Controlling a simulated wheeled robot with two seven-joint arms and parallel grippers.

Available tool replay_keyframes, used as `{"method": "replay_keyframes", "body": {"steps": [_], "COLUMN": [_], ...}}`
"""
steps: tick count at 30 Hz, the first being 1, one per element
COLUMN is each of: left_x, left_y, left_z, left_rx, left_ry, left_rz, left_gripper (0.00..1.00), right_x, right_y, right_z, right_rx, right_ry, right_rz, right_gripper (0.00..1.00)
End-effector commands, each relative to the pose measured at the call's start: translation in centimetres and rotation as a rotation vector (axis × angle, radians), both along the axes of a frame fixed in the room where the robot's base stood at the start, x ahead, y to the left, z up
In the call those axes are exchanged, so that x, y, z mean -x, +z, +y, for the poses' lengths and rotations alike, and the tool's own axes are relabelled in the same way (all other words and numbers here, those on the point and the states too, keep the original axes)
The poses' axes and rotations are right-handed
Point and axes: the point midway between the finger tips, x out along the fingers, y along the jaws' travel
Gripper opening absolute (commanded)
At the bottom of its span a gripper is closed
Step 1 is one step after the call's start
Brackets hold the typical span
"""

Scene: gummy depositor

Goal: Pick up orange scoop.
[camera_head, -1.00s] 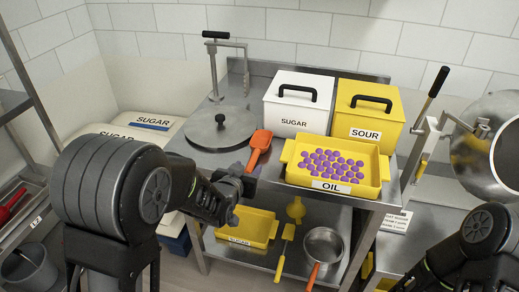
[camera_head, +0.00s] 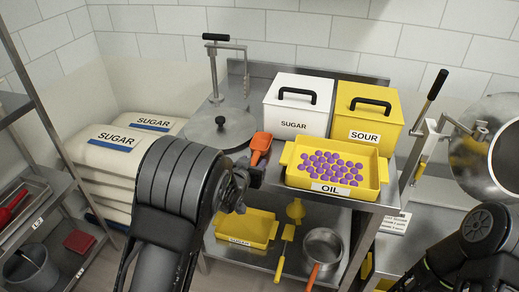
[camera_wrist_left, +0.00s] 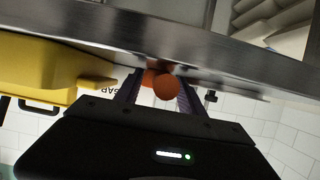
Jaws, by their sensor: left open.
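The orange scoop (camera_head: 261,146) lies at the front edge of the steel table, left of the yellow tray of purple gummies. In the left wrist view the rounded end of its orange handle (camera_wrist_left: 166,88) shows between the two fingers. My left gripper (camera_head: 252,174) is open, at the table's front edge, with its fingers on either side of the handle end; I cannot tell if they touch it. Part of the gripper is hidden behind my own arm in the head view. My right gripper is out of view.
The yellow OIL tray (camera_head: 290,178) stands close to the right of the scoop. A round steel lid (camera_head: 215,130) is to the left. White SUGAR (camera_head: 300,104) and yellow SOUR (camera_head: 366,112) bins stand behind. The table's metal edge (camera_wrist_left: 230,75) is close to the left fingers.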

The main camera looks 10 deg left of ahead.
Motion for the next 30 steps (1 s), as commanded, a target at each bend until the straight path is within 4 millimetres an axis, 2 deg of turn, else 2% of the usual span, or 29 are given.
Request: {"method": "replay_keyframes", "body": {"steps": [19, 30], "left_x": [-0.31, -0.3], "left_y": [-0.16, -0.16], "left_z": [0.01, 0.01], "left_rx": [0.001, 0.001], "left_ry": [0.0, 0.0], "left_rz": [0.0, 0.0], "left_gripper": [0.47, 0.17], "right_x": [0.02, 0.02], "right_y": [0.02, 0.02], "right_z": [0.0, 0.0], "right_rx": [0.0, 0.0], "right_ry": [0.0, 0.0], "right_rz": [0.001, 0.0], "right_gripper": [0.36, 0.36]}}
